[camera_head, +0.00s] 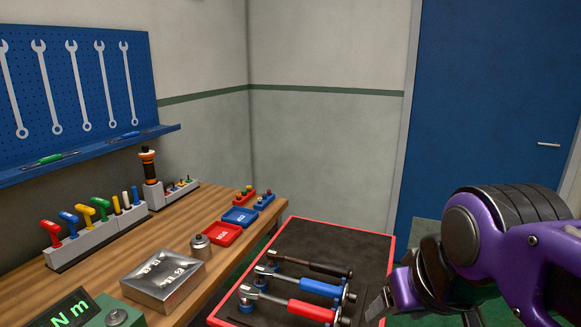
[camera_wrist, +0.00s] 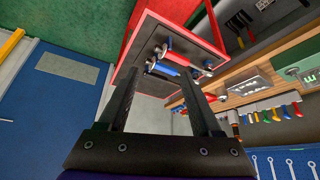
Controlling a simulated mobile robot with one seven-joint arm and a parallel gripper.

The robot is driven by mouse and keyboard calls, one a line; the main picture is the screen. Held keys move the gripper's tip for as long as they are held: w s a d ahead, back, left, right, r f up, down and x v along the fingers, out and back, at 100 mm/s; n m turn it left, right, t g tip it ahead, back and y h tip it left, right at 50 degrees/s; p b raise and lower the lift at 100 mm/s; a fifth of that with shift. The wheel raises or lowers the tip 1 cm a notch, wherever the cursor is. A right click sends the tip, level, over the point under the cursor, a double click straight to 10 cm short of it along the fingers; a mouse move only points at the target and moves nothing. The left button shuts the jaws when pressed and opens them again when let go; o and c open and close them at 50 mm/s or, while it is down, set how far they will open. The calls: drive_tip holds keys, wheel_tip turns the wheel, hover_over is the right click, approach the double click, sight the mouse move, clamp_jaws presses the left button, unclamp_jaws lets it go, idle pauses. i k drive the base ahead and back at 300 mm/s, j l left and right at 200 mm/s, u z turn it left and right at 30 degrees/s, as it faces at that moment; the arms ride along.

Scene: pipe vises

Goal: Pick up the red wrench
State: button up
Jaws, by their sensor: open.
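The red wrench (camera_head: 296,307) is a torque-type wrench with a silver head and red handle. It lies on the dark top of the red-edged cart (camera_head: 320,233), nearest of three wrenches, its handle end by an upright peg. It also shows in the wrist view, its red handle (camera_wrist: 179,58) beyond the fingertips. My gripper (camera_head: 378,306) is right of the handle end in the head view, apart from it. In the wrist view my gripper (camera_wrist: 158,82) has its two fingers spread with nothing between them.
A blue-handled wrench (camera_head: 315,285) and a black-handled wrench (camera_head: 315,265) lie parallel behind the red one. The wooden bench (camera_head: 195,225) to the left holds a metal box (camera_head: 163,278), small trays and colourful tool handles. A blue door (camera_head: 490,120) stands behind.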

sight(247, 292)
drive_tip(key=i+j+z, duration=0.15)
drive_tip(key=j+z, duration=0.15)
drive_tip(key=j, duration=0.4)
drive_tip(key=j+z, duration=0.35)
drive_tip(key=j, duration=0.3)
drive_tip(key=l, duration=0.45)
drive_tip(key=k+z, duration=0.35)
drive_tip(key=i+j+u, duration=0.15)
drive_tip(key=j, duration=0.2)
drive_tip(key=i+j+u, duration=0.1)
drive_tip(key=j, duration=0.25)
drive_tip(key=i, duration=0.1)
